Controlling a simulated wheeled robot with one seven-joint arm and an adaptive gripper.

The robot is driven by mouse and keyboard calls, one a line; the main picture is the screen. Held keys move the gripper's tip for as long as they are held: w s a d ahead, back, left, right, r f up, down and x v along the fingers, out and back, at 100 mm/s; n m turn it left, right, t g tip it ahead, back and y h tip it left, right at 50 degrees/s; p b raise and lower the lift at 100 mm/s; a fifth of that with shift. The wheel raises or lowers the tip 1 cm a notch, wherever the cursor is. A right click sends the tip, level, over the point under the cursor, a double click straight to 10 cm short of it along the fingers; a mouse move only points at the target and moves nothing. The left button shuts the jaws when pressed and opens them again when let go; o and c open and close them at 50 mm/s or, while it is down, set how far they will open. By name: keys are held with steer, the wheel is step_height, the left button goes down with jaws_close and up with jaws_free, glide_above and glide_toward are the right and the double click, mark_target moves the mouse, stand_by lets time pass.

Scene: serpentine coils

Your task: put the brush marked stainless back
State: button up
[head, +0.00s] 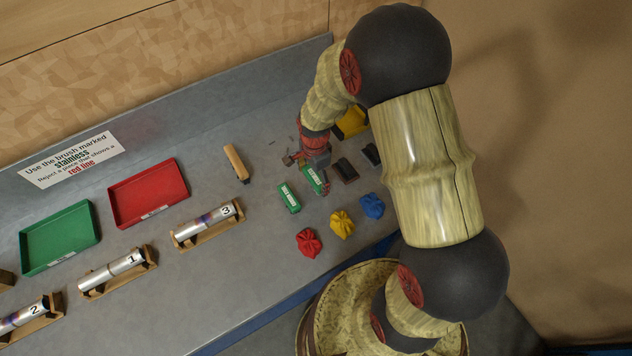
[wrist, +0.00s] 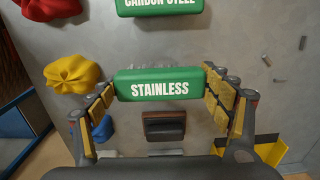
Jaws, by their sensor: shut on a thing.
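The green brush marked STAINLESS (wrist: 160,84) is between the pads of my gripper (wrist: 161,88), which is shut on it across its length. In the head view the same brush (head: 314,180) shows below my gripper (head: 312,162), over the right part of the bench. Whether it touches the bench is hard to tell. A second green brush (head: 289,198) lies just to its left; the wrist view shows it as CARBON STEEL (wrist: 160,5), at the top edge.
Red (head: 308,243), yellow (head: 342,224) and blue (head: 372,206) cloths lie along the near edge. Dark blocks (head: 346,170) sit to the right, a yellow container (head: 350,122) behind. Numbered tubes on wooden cradles (head: 208,223), red (head: 149,193) and green (head: 60,238) trays stand left.

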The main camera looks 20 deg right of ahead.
mark_target(316, 182)
steer(key=f, duration=0.3)
steer(key=shift+w+d+f, duration=0.25)
steer(key=shift+d+f, duration=0.05)
steer(key=shift+d, duration=0.05)
steer(key=shift+f, duration=0.2)
steer(key=shift+f, duration=0.2)
steer(key=o, duration=1.1)
